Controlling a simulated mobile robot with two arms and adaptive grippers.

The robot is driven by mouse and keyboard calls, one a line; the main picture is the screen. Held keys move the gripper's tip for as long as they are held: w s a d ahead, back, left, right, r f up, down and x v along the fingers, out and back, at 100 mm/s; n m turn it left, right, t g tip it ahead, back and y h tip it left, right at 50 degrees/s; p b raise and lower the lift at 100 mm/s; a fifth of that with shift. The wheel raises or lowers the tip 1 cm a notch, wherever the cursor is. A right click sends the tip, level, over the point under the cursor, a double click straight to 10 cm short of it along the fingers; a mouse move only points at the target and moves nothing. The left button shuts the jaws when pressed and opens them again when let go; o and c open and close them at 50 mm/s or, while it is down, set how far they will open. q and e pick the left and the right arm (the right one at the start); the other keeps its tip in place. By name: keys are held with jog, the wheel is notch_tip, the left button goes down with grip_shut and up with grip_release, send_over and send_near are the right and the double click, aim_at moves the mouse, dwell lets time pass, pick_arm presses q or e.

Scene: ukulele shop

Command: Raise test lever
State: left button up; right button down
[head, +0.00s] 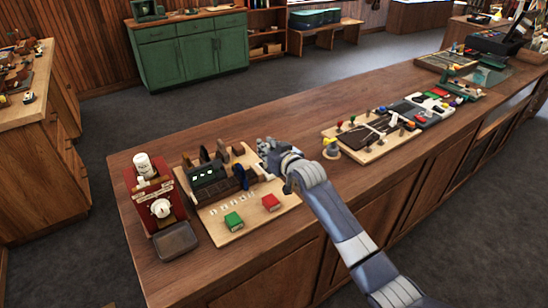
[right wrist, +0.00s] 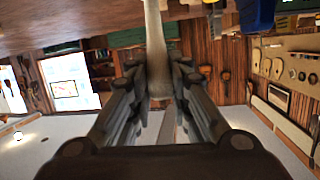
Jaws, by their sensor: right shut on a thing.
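My right gripper (head: 268,150) is over the back right edge of a light wooden test board (head: 232,228) on the counter. In the right wrist view my right gripper (right wrist: 158,78) is shut on a pale, narrow bar (right wrist: 154,30), which I take to be the test lever. The bar runs from the top of that view down between the fingers. In the head view the gripper hides it. The board carries a dark unit (head: 208,180) with green lights and several upright discs. My left gripper is not in view.
Another board (head: 368,140) with coloured knobs lies farther right. The counter between the boards is clear.

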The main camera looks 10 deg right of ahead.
jog(key=shift+w+a+r, duration=0.3)
jog(key=shift+w+r, duration=0.15)
jog(key=shift+w, duration=0.05)
jog(key=shift+b+x, duration=0.4)
jog(key=shift+x, duration=0.8)
jog(key=shift+w+a, duration=0.2)
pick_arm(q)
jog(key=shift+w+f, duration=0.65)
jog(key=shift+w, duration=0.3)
pick_arm(e)
jog(key=shift+f, duration=0.15)
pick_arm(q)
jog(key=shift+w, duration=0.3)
pick_arm(e)
jog(key=shift+a+f, duration=0.1)
jog(key=shift+f, duration=0.2)
